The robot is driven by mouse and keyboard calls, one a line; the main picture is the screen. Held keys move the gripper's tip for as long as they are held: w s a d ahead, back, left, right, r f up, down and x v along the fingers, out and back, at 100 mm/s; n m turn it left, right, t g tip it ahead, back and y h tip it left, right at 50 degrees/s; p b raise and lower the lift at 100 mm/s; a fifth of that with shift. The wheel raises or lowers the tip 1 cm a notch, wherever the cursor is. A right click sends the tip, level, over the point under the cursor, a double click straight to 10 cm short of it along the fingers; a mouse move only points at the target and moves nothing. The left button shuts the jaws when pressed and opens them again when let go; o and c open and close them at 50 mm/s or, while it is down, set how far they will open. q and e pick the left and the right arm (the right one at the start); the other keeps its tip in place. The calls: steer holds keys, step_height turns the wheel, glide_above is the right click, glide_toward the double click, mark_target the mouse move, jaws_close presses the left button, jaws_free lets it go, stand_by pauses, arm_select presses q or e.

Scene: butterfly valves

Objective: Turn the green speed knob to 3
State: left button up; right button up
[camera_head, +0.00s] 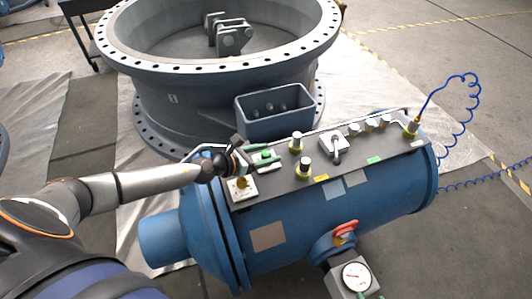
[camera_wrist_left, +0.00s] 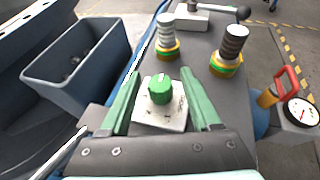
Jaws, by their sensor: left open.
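The green speed knob (camera_wrist_left: 160,90) sits on a square white plate (camera_wrist_left: 174,117) on the grey panel. A pale pointer mark shows on its top; scale numbers are too small to read. My left gripper (camera_wrist_left: 158,76) is open, with one green finger on each side of the knob and a visible gap on both sides. In the head view my left gripper (camera_head: 263,160) is over the left part of the panel, where the knob is hard to tell from the green fingers. My right gripper is not in view.
Spring-like posts with yellow-green bases (camera_head: 305,167) stand near the gripper. Farther right are a lever valve (camera_head: 336,150) and a blue coiled hose (camera_head: 469,105). A blue bin (camera_head: 275,116) stands behind.

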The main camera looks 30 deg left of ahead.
arm_select(q)
steer(key=b+v, duration=0.2)
steer(key=v, duration=0.9)
steer(key=shift+s+a+f, duration=0.15)
steer(key=shift+s, duration=0.1)
steer(key=shift+s+a+r, duration=0.15)
steer(key=shift+s+r, duration=0.25)
steer(key=shift+s, duration=0.05)
